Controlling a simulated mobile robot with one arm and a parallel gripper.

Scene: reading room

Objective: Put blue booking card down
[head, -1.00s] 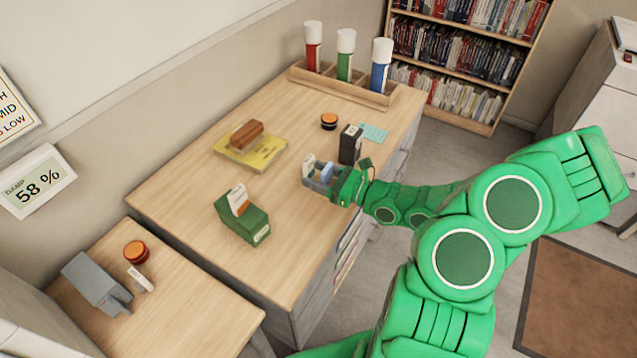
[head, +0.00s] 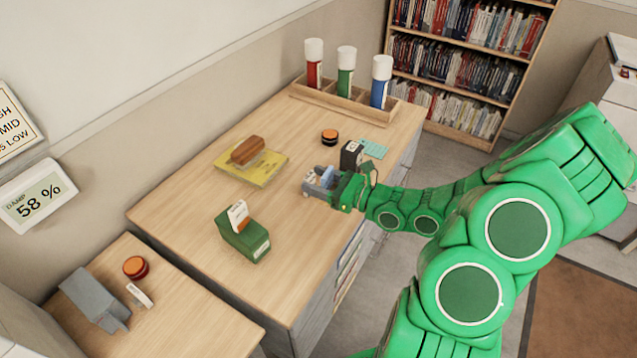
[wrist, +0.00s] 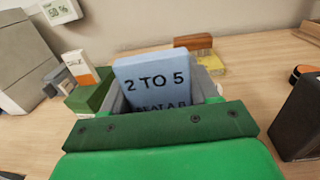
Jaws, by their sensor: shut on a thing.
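The blue booking card (wrist: 155,82) stands upright in the wrist view, its face reading "2 TO 5" with a second line partly hidden by my gripper's green edge. My gripper (head: 326,183) is shut on it at the right front part of the desk. In the head view the card (head: 328,171) is a small blue patch among grey parts. Grey walls flank the card in the wrist view; I cannot tell whether they are a holder or my fingers. The card's lower edge is hidden.
A green box (head: 243,240) with a white and orange card stands left on the desk (head: 290,270). A black box (head: 351,155) is close behind my gripper. A yellow book (head: 262,172) bears a brown block (head: 248,150). A wooden rack (head: 352,105) holds tubes at the back.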

